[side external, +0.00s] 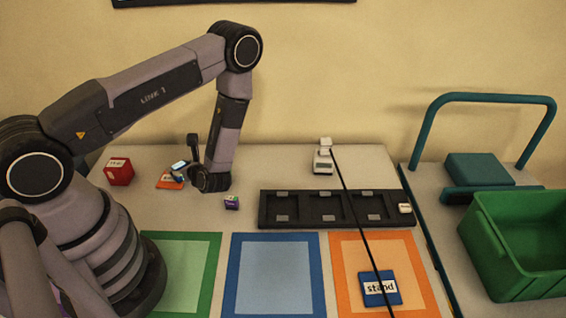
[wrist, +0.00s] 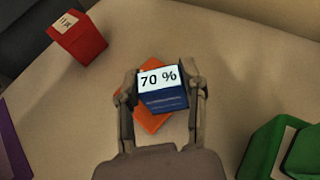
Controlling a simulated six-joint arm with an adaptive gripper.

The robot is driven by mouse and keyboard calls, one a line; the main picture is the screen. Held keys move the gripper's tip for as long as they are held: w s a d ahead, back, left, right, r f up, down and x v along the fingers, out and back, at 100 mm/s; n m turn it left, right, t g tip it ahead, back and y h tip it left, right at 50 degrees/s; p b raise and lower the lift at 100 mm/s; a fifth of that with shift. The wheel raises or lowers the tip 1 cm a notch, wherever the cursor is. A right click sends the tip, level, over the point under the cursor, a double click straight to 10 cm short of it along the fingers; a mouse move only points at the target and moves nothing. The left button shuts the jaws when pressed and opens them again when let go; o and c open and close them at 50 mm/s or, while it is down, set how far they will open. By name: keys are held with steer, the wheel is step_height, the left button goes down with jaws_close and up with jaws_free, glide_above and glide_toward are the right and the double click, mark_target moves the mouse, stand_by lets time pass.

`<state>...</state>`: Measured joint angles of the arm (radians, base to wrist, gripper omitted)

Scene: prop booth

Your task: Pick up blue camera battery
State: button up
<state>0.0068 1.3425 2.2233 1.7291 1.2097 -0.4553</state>
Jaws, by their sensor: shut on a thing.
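The blue camera battery (wrist: 163,99) has a white face reading "70 %" and sits between the two fingers of my gripper (wrist: 161,92) in the wrist view. My gripper is shut on its sides. An orange flat piece (wrist: 152,121) shows beneath and around the battery. In the side external view the battery (side external: 179,167) shows small beside my gripper (side external: 184,173), over the orange piece (side external: 168,182). Whether the battery touches the orange piece is hard to tell.
A red box (side external: 119,171) stands left. A small purple cube (side external: 231,203) lies right of my gripper, before a black compartment tray (side external: 293,225). A blue "stand" plate (side external: 380,289) lies on the orange-bordered mat (side external: 345,255). A green crate (side external: 515,265) is far right.

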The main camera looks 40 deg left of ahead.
mark_target(173, 178)
steer(key=r, duration=0.8)
steer(key=shift+s+a+r, duration=0.15)
steer(key=shift+a+r, duration=0.05)
steer(key=shift+r, duration=0.2)
steer(key=f, duration=0.1)
steer(key=s+a+f, duration=0.1)
steer(key=f, duration=0.2)
steer(key=shift+s+a+f, duration=0.15)
steer(key=shift+s+a, duration=0.2)
steer(key=shift+f, duration=2.15)
steer(key=shift+f, duration=0.15)
steer(key=o, duration=1.2)
